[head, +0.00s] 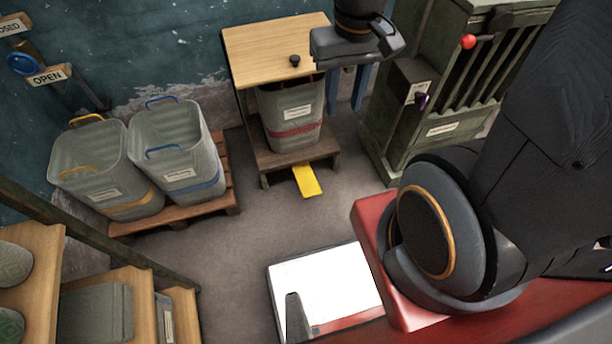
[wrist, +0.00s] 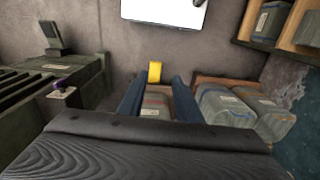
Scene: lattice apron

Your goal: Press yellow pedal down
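The yellow pedal (head: 307,181) sticks out near the floor from the low base of a wooden stand (head: 270,50). A grey bin with a red stripe (head: 290,118) stands in the stand, behind the pedal. My gripper (head: 346,106) points down at the stand's right side, higher than the pedal and apart from it. Its two blue fingers are spread with nothing between them. In the wrist view the pedal (wrist: 155,72) shows beyond the open fingertips (wrist: 159,80), and part of the bin shows between the fingers. Nothing touches the pedal.
A green slatted cabinet (head: 395,135) with a red-knobbed lever stands right of the stand. Two grey bins, yellow-striped (head: 95,165) and blue-striped (head: 175,145), sit on a pallet to the left. Wooden shelves (head: 130,295) are at lower left. The floor before the pedal is clear.

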